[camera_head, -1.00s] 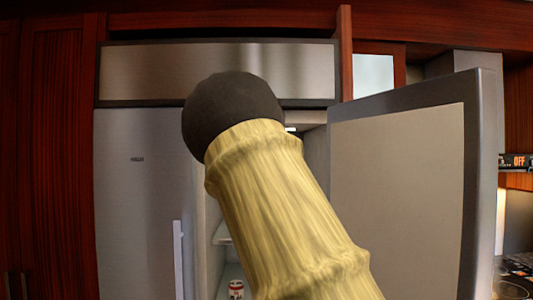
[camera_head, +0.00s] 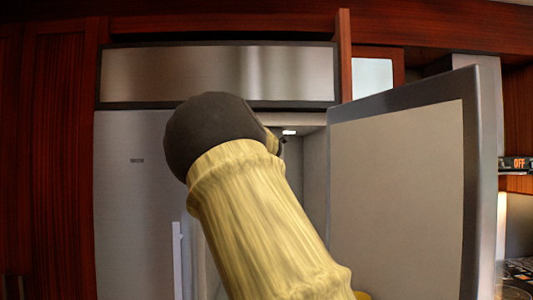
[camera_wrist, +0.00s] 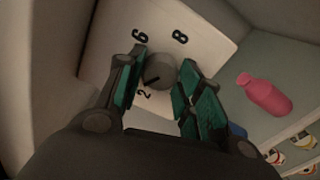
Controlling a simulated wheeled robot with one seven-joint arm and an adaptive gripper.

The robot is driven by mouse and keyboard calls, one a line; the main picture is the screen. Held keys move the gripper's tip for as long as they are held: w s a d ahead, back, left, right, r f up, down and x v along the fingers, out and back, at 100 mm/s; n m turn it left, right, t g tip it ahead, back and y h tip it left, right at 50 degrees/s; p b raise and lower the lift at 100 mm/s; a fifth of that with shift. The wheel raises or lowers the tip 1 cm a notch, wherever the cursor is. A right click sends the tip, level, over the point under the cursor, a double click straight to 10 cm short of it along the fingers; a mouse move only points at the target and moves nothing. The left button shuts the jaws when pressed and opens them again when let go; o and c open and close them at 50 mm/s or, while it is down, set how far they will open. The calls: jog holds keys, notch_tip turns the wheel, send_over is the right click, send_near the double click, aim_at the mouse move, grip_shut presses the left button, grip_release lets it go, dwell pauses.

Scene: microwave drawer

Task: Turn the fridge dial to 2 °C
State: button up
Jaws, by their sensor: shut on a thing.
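The fridge dial (camera_wrist: 159,72) is a round grey knob on a pale panel (camera_wrist: 112,38), seen in the wrist view. The numbers 6, 8 and 2 show around it. A dark mark on the dial's lower left side lies close to the 2; I cannot tell whether it lines up exactly. My gripper (camera_wrist: 164,62) is shut on the dial, with one green-padded finger on each side. In the head view my arm hides the dial and the gripper. The fridge (camera_head: 135,205) stands with its right door (camera_head: 395,185) swung open.
In the wrist view a pink bottle (camera_wrist: 264,94) lies or stands on the shelf right of the dial, with several small cans or jars below it. Fridge walls close in around my gripper. The open door stands right of my arm.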

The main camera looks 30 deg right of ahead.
jog(key=n, duration=0.4)
jog(key=n+b, duration=0.1)
jog(key=shift+f+n, duration=0.25)
jog(key=shift+n, duration=0.15)
dwell(0.4)
jog(key=o, duration=1)
jog(key=shift+o, duration=0.2)
jog(key=shift+r, duration=0.2)
